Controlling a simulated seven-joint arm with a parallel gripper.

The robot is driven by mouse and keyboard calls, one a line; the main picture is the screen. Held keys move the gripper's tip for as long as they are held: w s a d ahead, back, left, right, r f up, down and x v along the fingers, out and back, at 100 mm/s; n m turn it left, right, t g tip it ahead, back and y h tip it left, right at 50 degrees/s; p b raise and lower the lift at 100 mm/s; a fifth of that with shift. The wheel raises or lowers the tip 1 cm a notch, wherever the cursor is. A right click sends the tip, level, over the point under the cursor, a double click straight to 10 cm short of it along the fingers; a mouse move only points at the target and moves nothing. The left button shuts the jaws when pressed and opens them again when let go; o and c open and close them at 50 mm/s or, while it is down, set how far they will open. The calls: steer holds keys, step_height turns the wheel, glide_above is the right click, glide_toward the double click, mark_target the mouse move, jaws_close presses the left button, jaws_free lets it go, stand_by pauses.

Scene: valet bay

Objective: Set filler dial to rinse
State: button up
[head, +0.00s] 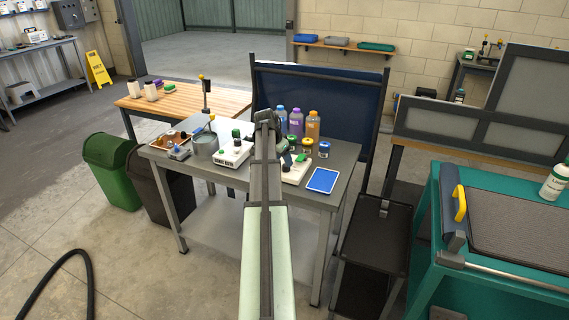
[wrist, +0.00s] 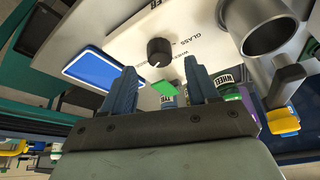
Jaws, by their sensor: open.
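In the wrist view a black round dial (wrist: 160,52) stands on a white panel (wrist: 120,38) with printed words around it; "GLASS" is legible. A pale mark shows on the dial's lower edge, but I cannot read the word it points at. My gripper (wrist: 162,74) is open, with one dark blue finger on each side below the dial in the picture. In the head view my arm covers the middle of the bench, and the fingertips cannot be made out there.
A white box (head: 229,157) stands left of my arm on the grey bench (head: 345,160). A blue tablet (head: 322,180) lies to the right. A metal pot (wrist: 246,58) is close by in the wrist view. Several bottles (head: 313,124) stand behind.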

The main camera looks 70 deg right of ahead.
steer(key=v, duration=1)
stand_by(0.4)
